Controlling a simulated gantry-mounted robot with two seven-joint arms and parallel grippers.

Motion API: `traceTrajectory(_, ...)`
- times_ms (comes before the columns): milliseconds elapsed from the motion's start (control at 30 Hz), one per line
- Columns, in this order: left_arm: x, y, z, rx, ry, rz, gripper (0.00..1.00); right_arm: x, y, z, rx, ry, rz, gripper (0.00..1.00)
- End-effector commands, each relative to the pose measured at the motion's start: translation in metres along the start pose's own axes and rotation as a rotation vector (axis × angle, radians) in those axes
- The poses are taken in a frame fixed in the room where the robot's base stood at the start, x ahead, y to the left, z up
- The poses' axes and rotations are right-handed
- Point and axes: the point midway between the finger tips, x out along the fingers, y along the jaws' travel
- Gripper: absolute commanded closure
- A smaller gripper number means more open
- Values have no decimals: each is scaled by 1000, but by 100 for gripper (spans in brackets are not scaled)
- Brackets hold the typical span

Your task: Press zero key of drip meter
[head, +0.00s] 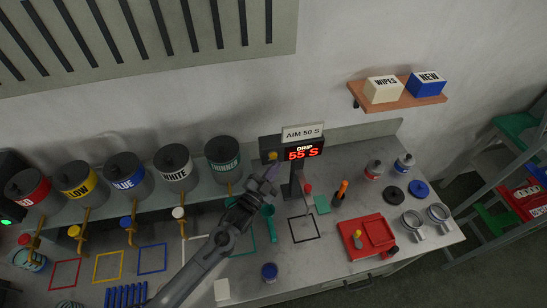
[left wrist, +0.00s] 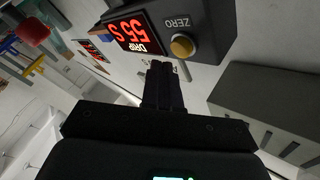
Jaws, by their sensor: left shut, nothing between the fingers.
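The drip meter (head: 304,153) is a dark box on a post above the bench, its red display reading "DRIP 55 S". Its yellow zero key (head: 272,156) sits at the left of its front in the head view. In the left wrist view the key (left wrist: 182,46) is a round amber button beside the label "ZERO". My left gripper (head: 270,174) is shut and empty, just below the key in the head view. In the left wrist view its fingertips (left wrist: 161,66) are below and left of the key, with no clear contact visible. My right gripper is not in view.
Paint cans, including the green-labelled THINNER can (head: 223,158), line a shelf left of the meter. An "AIM 50 S" sign (head: 302,132) tops the meter.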

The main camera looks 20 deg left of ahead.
Motion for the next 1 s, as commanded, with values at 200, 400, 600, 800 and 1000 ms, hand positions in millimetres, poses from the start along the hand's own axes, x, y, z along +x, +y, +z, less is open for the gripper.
traceTrajectory(200, 0, 0, 0, 0, 0, 0, 100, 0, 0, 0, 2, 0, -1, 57)
traceTrajectory(400, 0, 0, 0, 0, 0, 0, 100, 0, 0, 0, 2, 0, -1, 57)
traceTrajectory(600, 2, -2, 2, 1, 0, 0, 100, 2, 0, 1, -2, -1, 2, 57)
traceTrajectory(800, 6, -4, 4, 1, 0, 0, 100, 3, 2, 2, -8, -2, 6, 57)
traceTrajectory(1000, 6, -5, 4, 0, 0, 0, 100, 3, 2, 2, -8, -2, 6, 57)
